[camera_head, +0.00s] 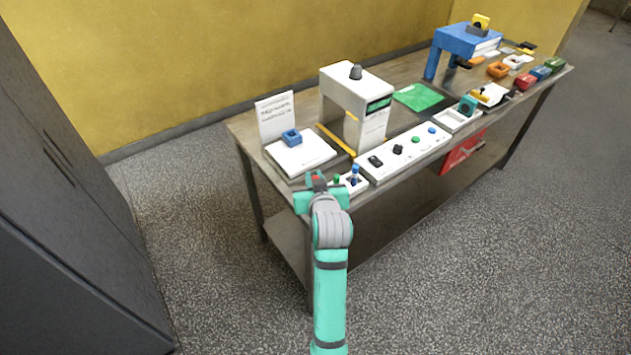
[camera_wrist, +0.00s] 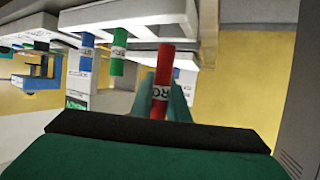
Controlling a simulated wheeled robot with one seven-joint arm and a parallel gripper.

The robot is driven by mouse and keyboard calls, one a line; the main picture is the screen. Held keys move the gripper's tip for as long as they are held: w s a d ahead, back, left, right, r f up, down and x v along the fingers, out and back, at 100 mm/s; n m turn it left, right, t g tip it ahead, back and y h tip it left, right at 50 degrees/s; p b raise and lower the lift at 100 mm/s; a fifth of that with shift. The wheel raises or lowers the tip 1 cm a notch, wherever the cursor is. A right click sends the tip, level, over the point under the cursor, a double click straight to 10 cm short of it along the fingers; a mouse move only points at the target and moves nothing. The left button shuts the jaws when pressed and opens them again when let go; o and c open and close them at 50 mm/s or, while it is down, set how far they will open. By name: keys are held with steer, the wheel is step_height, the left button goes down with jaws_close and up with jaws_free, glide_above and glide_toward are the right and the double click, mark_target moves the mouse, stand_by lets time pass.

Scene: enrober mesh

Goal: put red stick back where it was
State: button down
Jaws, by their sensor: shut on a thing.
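My gripper (camera_head: 316,184) is shut on the red stick at the front left edge of the table. Only a small red part of the red stick (camera_head: 316,178) shows in the head view. In the wrist view the red stick (camera_wrist: 164,75) stands between the two teal fingers (camera_wrist: 162,98), with a white lettered label on it. A small white holder (camera_head: 346,188) carries a green stick (camera_head: 336,179) and a blue stick (camera_head: 355,172). In the wrist view the red stick appears beside the green stick (camera_wrist: 117,62). I cannot tell whether it touches the holder.
A long white panel (camera_head: 410,152) with several knobs lies right of the holder. A white arch-shaped machine (camera_head: 352,100) stands behind. The floor in front is clear; dark cabinets (camera_head: 70,190) stand at left.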

steer(key=f, duration=0.1)
steer(key=w+f, duration=0.1)
steer(key=f, duration=0.1)
steer(key=shift+w+f, duration=0.1)
steer(key=shift+f, duration=0.2)
steer(key=shift+d+f, duration=0.2)
steer(key=shift+a, duration=0.2)
steer(key=shift+s+f, duration=0.1)
steer(key=shift+s, duration=0.1)
steer(key=c, duration=1.7)
jaws_free()
